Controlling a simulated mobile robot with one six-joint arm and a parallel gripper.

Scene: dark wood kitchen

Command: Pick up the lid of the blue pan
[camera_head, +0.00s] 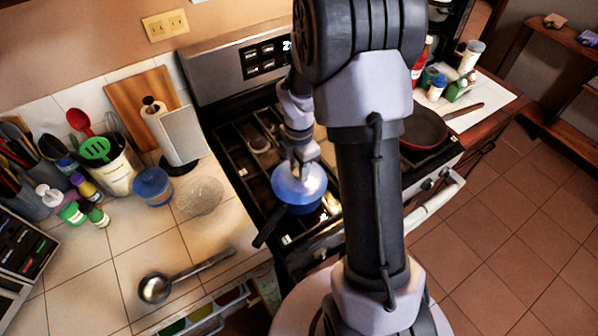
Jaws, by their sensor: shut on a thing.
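The blue pan (293,207) sits on the front left of the stove, with its dark handle (267,229) pointing toward the lower left. Its blue lid (299,184) is over the pan. My gripper (302,166) is above the middle of the lid and shut on it. The lid's knob is hidden by the gripper. I cannot tell whether the lid is raised from the pan's rim.
My arm hides the middle of the stove. A dark red pan (423,130) stands on the right of the stove. The left counter holds a ladle (155,288), a glass bowl (200,195), a blue container (153,187) and a paper towel roll (176,133).

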